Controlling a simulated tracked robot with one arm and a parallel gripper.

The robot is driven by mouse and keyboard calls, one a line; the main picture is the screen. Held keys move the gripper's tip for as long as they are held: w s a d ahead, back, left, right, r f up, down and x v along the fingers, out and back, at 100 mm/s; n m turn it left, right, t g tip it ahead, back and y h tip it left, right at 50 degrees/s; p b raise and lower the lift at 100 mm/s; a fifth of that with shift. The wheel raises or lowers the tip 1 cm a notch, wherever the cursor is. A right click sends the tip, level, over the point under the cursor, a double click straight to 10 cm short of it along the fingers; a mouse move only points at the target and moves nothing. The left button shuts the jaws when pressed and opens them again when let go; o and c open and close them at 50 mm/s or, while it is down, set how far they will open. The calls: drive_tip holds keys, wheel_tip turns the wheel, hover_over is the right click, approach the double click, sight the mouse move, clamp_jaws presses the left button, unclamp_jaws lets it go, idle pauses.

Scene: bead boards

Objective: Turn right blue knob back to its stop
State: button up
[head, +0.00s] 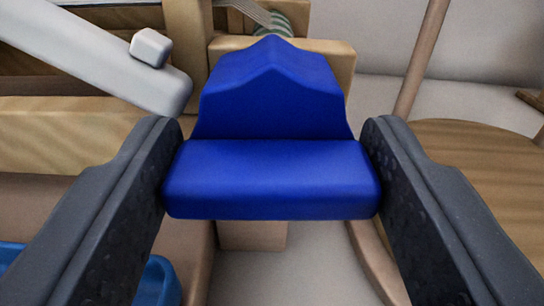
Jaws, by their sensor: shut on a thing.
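The blue knob (270,178) fills the middle of the head view, with a wide flat front bar and a raised, peaked part behind it. My gripper (270,185) has one dark finger on each side of the knob, and both fingertips touch the ends of its front bar. The gripper is shut on the knob. The knob sits in front of a light wooden block (335,62), which it partly hides. The bar looks about level. Any stop is hidden or cannot be made out.
A grey lever-like piece (85,50) with a small block on it lies close at the upper left, over wooden boards (60,135). A blue rounded thing (158,282) is low at the left. A round wooden top (490,160) and a thin pole (420,60) stand at the right.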

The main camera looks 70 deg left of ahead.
drive_tip(key=n, duration=0.2)
drive_tip(key=d+n, duration=0.1)
drive_tip(key=n, duration=0.1)
drive_tip(key=shift+w+f+p, duration=0.1)
drive_tip(key=shift+w+p, duration=0.1)
drive_tip(key=shift+p, duration=0.2)
drive_tip(key=n, duration=0.4)
drive_tip(key=shift+f+b, duration=0.1)
drive_tip(key=shift+b, duration=0.3)
drive_tip(key=n+b, duration=0.1)
drive_tip(key=n, duration=0.2)
drive_tip(key=shift+s+n+b, duration=0.1)
drive_tip(key=shift+n+b, duration=0.2)
drive_tip(key=shift+b, duration=0.05)
drive_tip(key=n+b, duration=0.1)
drive_tip(key=n, duration=0.1)
drive_tip(key=n+b, duration=0.2)
drive_tip(key=n, duration=0.1)
drive_tip(key=shift+a+f+n, duration=0.15)
drive_tip(key=shift+n, duration=0.15)
drive_tip(key=shift+s+b, duration=0.1)
drive_tip(key=shift+b, duration=0.2)
drive_tip(key=o, duration=0.9)
drive_tip(key=shift+o, duration=0.4)
drive_tip(key=shift+a, duration=0.1)
